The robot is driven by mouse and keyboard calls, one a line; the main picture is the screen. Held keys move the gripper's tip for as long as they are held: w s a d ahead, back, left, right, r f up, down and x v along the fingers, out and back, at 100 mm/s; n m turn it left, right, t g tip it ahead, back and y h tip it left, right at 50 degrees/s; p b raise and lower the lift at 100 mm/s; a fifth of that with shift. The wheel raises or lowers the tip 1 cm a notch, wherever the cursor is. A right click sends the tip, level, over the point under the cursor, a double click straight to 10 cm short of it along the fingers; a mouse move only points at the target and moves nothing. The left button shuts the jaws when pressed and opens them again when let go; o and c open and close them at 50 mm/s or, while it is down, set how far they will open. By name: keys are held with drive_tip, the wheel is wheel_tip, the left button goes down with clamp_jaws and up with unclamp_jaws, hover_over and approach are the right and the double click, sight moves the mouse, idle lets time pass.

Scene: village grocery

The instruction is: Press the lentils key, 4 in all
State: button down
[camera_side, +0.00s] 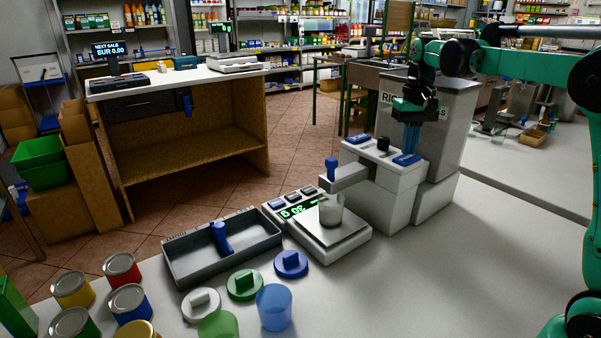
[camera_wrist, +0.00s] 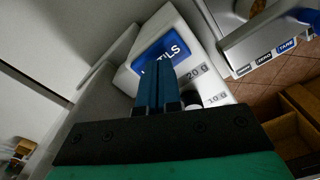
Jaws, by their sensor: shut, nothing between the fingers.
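My gripper (camera_side: 409,150) is shut and empty, pointing down over the right end of the white dispenser (camera_side: 400,180). Its blue fingertips are just above or on a blue key (camera_side: 406,160); I cannot tell if they touch. A second blue key (camera_side: 357,138) and a black knob (camera_side: 382,144) sit on the dispenser's top. A cup (camera_side: 330,209) stands on the scale (camera_side: 348,244) below the spout.
The scale's green display (camera_side: 305,206) seems to read 30 g, upside down. A grey tray (camera_side: 190,268) holds a blue-handled tool. Lids, coloured cups and several cans (camera_side: 123,270) stand at the front left. A grey hopper marked "RIC" (camera_side: 455,110) stands behind my gripper.

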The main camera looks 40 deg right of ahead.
drive_tip(key=shift+f, duration=0.5)
drive_tip(key=shift+r, duration=1.15)
drive_tip(key=shift+f, duration=0.1)
idle(0.4)
drive_tip(key=shift+f, duration=1)
drive_tip(key=shift+r, duration=1.1)
drive_tip(key=shift+f, duration=0.1)
idle(0.4)
